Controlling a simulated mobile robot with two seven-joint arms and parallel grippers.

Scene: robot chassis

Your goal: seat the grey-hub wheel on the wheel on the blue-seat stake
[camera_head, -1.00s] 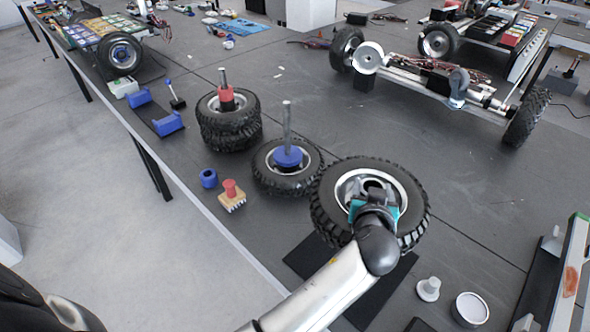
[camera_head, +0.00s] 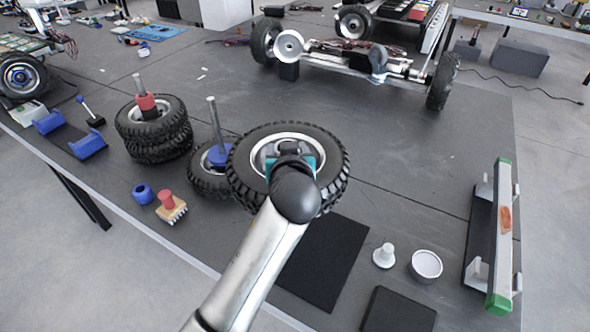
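The held grey-hub wheel (camera_head: 334,178) has a black knobbly tyre and a silver rim. My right gripper (camera_head: 291,162), with teal fingers, is shut on its hub; the wheel is roughly flat and appears raised above the table. The blue-seat stake (camera_head: 215,122) stands upright just left of it, a grey rod with a blue seat (camera_head: 221,155). A wheel (camera_head: 203,183) lies around the stake's base, its right part hidden by the held wheel. The held wheel is beside the rod, not around it. My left gripper is not in view.
A red-seat stake (camera_head: 146,103) with stacked wheels (camera_head: 158,140) stands further left. A blue ring (camera_head: 143,194) and a brush (camera_head: 170,207) lie near the front edge. A black mat (camera_head: 325,262), white knob (camera_head: 384,256) and round tin (camera_head: 426,266) lie at right. A chassis (camera_head: 350,60) stands behind.

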